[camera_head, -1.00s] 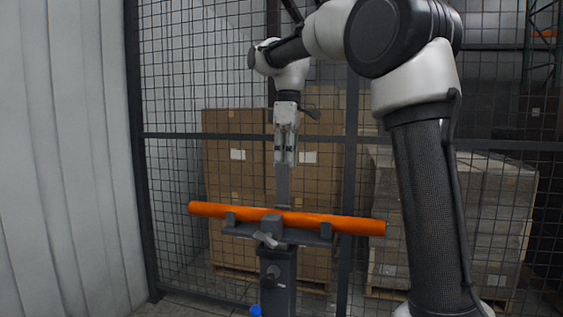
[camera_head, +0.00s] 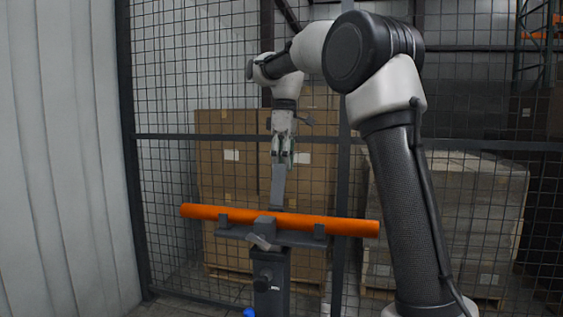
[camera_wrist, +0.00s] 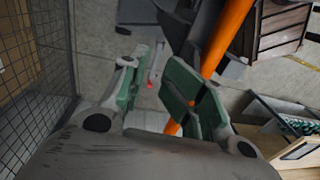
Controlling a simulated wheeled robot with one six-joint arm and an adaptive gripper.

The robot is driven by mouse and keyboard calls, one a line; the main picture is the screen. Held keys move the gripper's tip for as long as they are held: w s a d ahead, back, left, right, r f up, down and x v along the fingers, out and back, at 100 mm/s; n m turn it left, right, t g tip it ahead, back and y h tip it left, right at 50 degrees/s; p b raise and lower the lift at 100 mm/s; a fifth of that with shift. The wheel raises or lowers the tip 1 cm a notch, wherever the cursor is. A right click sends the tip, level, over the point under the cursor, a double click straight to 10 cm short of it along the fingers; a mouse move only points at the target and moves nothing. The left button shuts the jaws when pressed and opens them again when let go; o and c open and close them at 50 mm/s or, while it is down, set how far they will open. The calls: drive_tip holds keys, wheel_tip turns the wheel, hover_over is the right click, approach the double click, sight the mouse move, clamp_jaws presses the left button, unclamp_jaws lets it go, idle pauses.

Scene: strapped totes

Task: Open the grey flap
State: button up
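The grey flap (camera_head: 278,188) stands up from a dark grey stand (camera_head: 272,278), its top leaning slightly right. An orange tube (camera_head: 330,224) lies across the stand's cradle, in front of the flap's foot. My gripper (camera_head: 283,158) points down at the flap's upper end; whether it touches cannot be told. In the wrist view my gripper (camera_wrist: 160,82) shows green pads set apart, with a gap between them. The orange tube (camera_wrist: 229,35) runs behind the right finger there. I cannot make out the flap clearly in that view. A small grey handle (camera_head: 258,242) sits at the cradle's front.
A wire mesh fence (camera_head: 165,90) stands behind the stand, with cardboard boxes (camera_head: 225,185) and a wrapped pallet load (camera_head: 455,215) beyond. A pale ribbed wall (camera_head: 60,160) closes the left side. An open box (camera_wrist: 285,125) shows at lower right in the wrist view.

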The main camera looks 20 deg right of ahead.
drive_tip(key=shift+w+d+f, duration=0.2)
drive_tip(key=shift+w+d, duration=0.65)
drive_tip(key=shift+w, duration=0.3)
drive_tip(key=shift+w+d+f, duration=0.2)
drive_tip(key=shift+w+d, duration=0.65)
drive_tip(key=shift+w, duration=0.25)
wheel_tip(320, 180, up, 8)
drive_tip(key=shift+w+d+f, duration=0.2)
drive_tip(key=shift+d+f, duration=0.05)
drive_tip(key=s+d+f+m+t, duration=0.1)
drive_tip(key=s+f+m+t, duration=0.15)
drive_tip(key=s, duration=0.75)
drive_tip(key=s+d+f+m+t, duration=0.1)
drive_tip(key=s+m, duration=0.3)
drive_tip(key=s, duration=0.6)
drive_tip(key=s+f+m+t+h, duration=0.1)
drive_tip(key=s+f+m, duration=0.3)
drive_tip(key=s+f, duration=1.1)
drive_tip(key=shift+s+d+f+t, duration=0.25)
drive_tip(key=shift+d+f+t, duration=0.1)
